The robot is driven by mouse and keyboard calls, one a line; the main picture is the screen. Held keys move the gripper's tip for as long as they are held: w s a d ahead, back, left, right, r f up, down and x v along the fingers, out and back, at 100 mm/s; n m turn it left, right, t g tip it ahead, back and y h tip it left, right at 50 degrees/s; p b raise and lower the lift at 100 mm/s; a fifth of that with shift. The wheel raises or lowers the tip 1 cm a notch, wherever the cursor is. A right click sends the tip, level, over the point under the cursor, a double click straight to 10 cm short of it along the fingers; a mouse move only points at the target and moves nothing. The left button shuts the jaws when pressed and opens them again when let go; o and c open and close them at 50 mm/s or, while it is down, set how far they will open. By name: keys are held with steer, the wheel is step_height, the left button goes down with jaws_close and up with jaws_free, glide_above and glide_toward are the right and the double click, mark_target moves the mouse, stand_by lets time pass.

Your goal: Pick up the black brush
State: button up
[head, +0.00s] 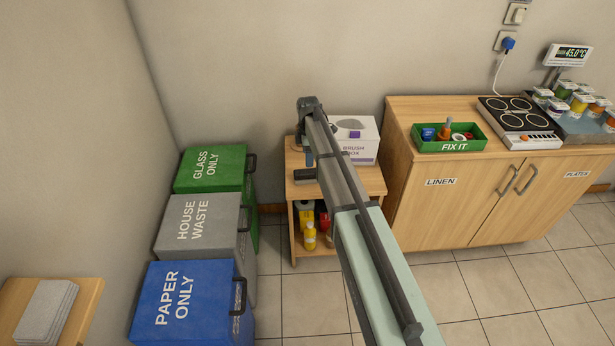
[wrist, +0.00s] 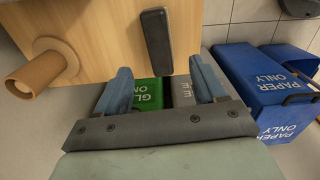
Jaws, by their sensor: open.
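The black brush (wrist: 157,42) lies on the pale wooden surface in the wrist view, close to its edge. It is a dark, narrow block. My gripper (wrist: 160,67) is open and empty, with its two blue fingers apart. The brush is just beyond the fingertips, roughly centred between them, and is not held. In the head view my gripper (head: 307,155) is over the left part of the small wooden shelf unit (head: 366,180). A dark object (head: 305,174), seemingly the brush, shows there just below it. My arm hides part of the shelf top.
A white box (head: 355,130) marked BRUSH stands on the shelf unit, right of my arm. Green (head: 208,165), grey (head: 195,222) and blue (head: 185,295) bins stand to the left. A brown cylinder (wrist: 30,77) shows in the wrist view. A wooden cabinet (head: 440,215) stands right.

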mark_target(308, 171)
steer(key=shift+w+a+f, duration=0.1)
steer(key=shift+f, duration=4.6)
steer(key=c, duration=1.1)
steer(key=shift+r, duration=0.1)
step_height(308, 171, up, 10)
steer(key=shift+f, duration=0.1)
